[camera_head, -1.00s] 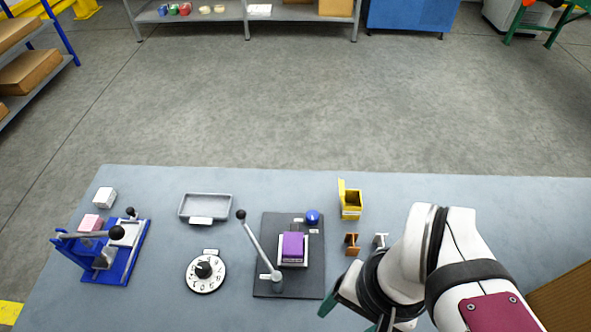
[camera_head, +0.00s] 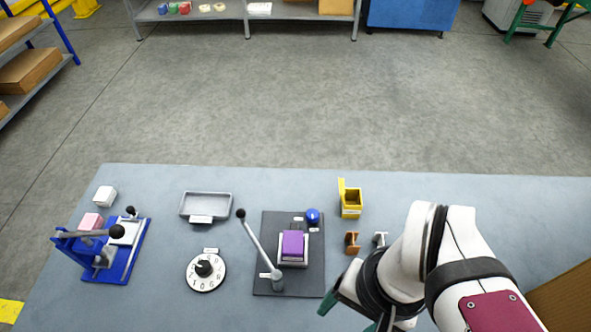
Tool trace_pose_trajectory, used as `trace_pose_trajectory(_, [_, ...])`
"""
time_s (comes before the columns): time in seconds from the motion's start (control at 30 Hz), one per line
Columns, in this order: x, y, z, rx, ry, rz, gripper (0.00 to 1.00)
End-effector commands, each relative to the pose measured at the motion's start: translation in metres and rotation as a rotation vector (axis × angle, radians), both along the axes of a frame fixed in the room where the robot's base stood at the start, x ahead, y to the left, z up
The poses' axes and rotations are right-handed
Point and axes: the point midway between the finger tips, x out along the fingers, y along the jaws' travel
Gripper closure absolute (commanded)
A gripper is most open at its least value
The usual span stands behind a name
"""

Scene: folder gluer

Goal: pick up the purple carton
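A lever with a black knob (camera_head: 252,234) stands at the left side of that plate. My gripper (camera_head: 347,314) is at the bottom edge, to the right of and nearer than the plate, apart from the carton. One green-tipped finger and part of another show; the rest is cut off by the frame and hidden by my arm, so its opening cannot be judged.
A blue ball-shaped knob (camera_head: 313,215) is at the plate's back right. A yellow open box (camera_head: 350,200), a brown bracket (camera_head: 351,243) and a grey bracket (camera_head: 380,240) stand right of it. A grey tray (camera_head: 206,206), a dial (camera_head: 206,270) and a blue press (camera_head: 105,258) are left.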

Motion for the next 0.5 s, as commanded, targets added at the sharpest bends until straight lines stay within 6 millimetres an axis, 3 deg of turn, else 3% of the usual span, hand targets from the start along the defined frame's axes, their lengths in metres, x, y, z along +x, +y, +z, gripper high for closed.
trace_pose_trajectory(0.07, [0.0, 0.0, 0.0, 0.0, 0.0, 0.0, 0.26])
trace_pose_trajectory(0.2, [0.0, 0.0, 0.0, 0.0, 0.0, 0.0, 0.01])
trace_pose_trajectory(0.5, [0.0085, 0.0014, 0.0037, 0.021, 0.039, -0.03, 0.0])
